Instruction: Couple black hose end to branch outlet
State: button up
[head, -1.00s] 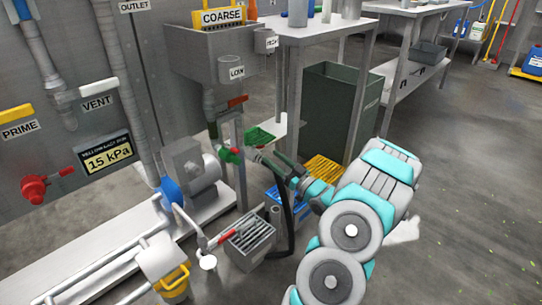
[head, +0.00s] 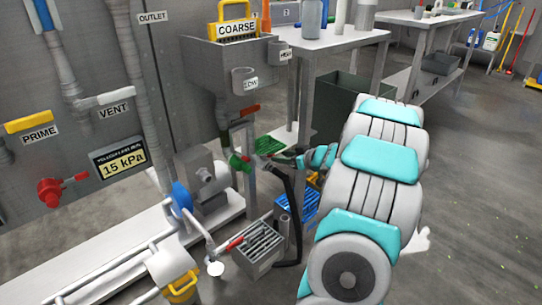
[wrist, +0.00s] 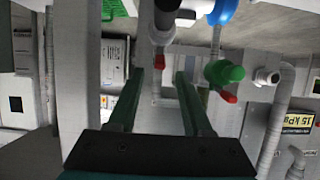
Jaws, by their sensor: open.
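The branch outlet (head: 238,162) is a green fitting with red parts, low on the pipework under the hopper. My gripper (head: 284,157) is close to the right of that end, partly hidden by my arm. In the wrist view, its two green fingers (wrist: 160,85) are apart with nothing clearly between them. A green fitting with a red tip (wrist: 224,73) shows right of the fingers there.
A dark green bin (head: 345,105) stands behind my arm. A blue-and-grey pump (head: 200,185) sits on the left plinth.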

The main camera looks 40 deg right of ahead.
aim_at(271, 155)
jog(key=x, duration=0.6)
jog(key=shift+w+f, duration=0.1)
jog(key=shift+w, duration=0.1)
jog(key=shift+c, duration=0.3)
grip_shut()
